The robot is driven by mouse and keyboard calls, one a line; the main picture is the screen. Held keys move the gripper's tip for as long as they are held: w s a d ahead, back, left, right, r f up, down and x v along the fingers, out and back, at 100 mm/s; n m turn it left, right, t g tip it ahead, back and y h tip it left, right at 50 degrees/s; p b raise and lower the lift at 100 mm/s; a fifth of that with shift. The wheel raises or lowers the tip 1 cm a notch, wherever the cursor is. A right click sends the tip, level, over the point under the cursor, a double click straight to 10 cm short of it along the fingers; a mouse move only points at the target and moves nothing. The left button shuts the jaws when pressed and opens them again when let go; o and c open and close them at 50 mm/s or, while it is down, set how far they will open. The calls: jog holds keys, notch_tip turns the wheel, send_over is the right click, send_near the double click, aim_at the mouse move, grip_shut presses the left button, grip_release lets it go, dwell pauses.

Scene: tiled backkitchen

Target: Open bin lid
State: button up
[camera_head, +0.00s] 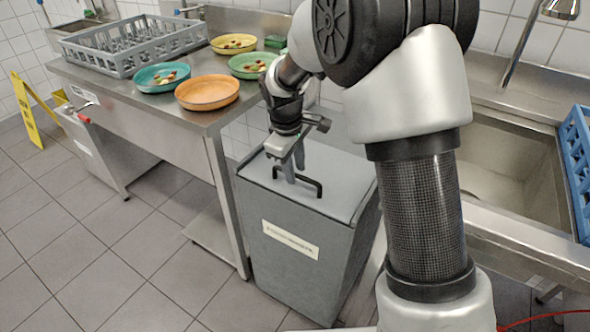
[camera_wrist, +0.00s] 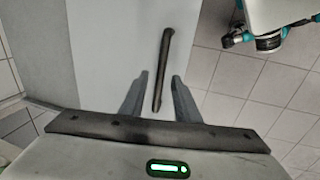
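A grey bin (camera_head: 290,255) with a white label stands beside the steel table. Its light grey lid (camera_head: 335,180) is closed. A black bar handle (camera_head: 318,187) is on top of the lid. My gripper (camera_head: 291,178) points down over the lid at the handle. In the wrist view, the handle (camera_wrist: 165,50) runs lengthwise, with its near end between the two separated fingers of my gripper (camera_wrist: 160,76). Gaps show on both sides, so the fingers are not closed on it. I cannot tell exactly how deep the handle sits between them.
The steel table (camera_head: 150,98) at left bears a grey dish rack (camera_head: 130,50) and several bowls, including an orange bowl (camera_head: 207,92) near its corner. A sink (camera_head: 505,170) and a blue rack (camera_head: 577,160) are at right. A yellow sign (camera_head: 27,110) stands far left. The floor in front is clear.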

grip_shut()
jog(key=shift+w+d+p, duration=0.25)
jog(key=shift+w+p, duration=0.05)
jog(key=p, duration=0.6)
send_over(323, 155)
jog(key=shift+w+d, duration=0.1)
grip_release()
